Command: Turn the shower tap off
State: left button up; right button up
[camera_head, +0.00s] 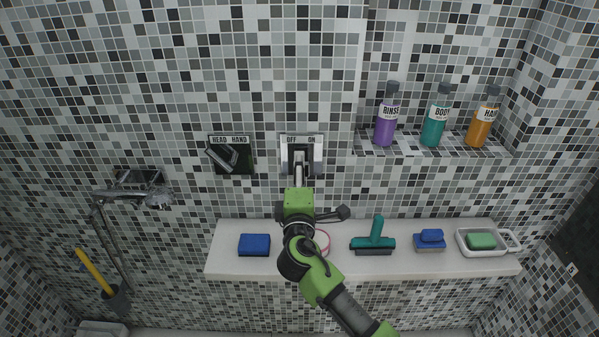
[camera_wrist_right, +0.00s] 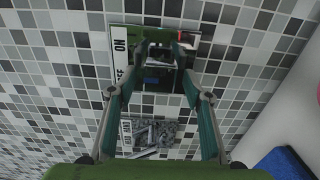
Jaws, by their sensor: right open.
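The shower tap plate (camera_head: 287,143) is a pale square on the tiled wall, marked OFF at left and ON at right. It also shows in the wrist view (camera_wrist_right: 119,50), where ON is readable. My right gripper (camera_head: 300,160) is in front of the plate and covers most of its middle. In the wrist view its fingers (camera_wrist_right: 160,50) are apart, with a dark part of the tap (camera_wrist_right: 158,76) between them. I cannot tell whether the fingers touch it or which way the handle points. My left gripper is not in view.
A dark HEAD/HAND selector (camera_head: 232,155) is left of the tap. A shower head (camera_head: 158,199) hangs further left. Below, a white ledge (camera_head: 222,263) holds a blue sponge (camera_head: 255,244), a squeegee (camera_head: 375,238) and a soap dish (camera_head: 508,240). Bottles (camera_head: 386,122) stand on an upper-right shelf.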

jog(key=s, duration=1.2)
